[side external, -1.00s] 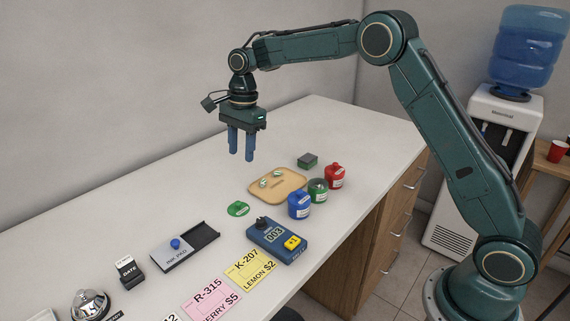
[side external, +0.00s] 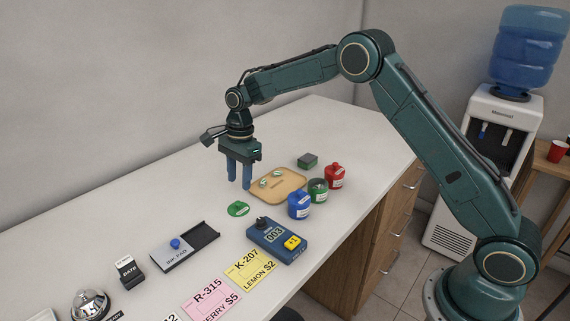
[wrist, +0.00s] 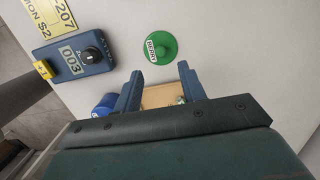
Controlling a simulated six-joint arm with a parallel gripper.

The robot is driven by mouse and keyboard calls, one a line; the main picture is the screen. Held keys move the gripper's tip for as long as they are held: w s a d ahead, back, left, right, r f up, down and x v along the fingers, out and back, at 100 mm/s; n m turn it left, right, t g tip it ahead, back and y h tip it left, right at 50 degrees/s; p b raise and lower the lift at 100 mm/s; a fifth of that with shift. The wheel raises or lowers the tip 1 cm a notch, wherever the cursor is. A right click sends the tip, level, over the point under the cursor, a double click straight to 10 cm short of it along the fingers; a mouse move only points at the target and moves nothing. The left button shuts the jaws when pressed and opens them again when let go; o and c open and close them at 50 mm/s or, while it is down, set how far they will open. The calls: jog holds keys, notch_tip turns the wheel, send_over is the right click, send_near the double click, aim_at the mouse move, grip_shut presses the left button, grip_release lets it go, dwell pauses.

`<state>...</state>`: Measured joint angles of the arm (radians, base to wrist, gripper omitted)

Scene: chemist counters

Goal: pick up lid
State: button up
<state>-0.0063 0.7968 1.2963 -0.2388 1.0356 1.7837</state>
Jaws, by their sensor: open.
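The green lid (side external: 238,209) lies flat on the white counter, left of the wooden tray. In the wrist view the round lid (wrist: 161,49) has a white label and lies just ahead of my fingertips. My gripper (side external: 239,187) is open and empty, pointing down above the counter, close to the lid but apart from it. In the wrist view my gripper (wrist: 158,73) shows two blue fingers spread apart with nothing between their tips. The green jar (side external: 317,190) stands between the blue jar (side external: 299,205) and the red jar (side external: 335,176), and its top looks open.
The wooden tray (side external: 293,196) holds small pale items beside the jars. A blue device reading 003 (side external: 276,240) sits in front of the lid. The ink pad (side external: 184,246) and yellow card (side external: 249,270) lie nearby.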

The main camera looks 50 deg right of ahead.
aim_at(238, 202)
jog(key=shift+a+f, duration=0.1)
jog(key=shift+f, duration=0.65)
jog(key=shift+a+f, duration=0.25)
jog(key=shift+f, duration=1.05)
jog(key=shift+a+f, duration=0.2)
jog(key=shift+f, duration=1.05)
grip_shut()
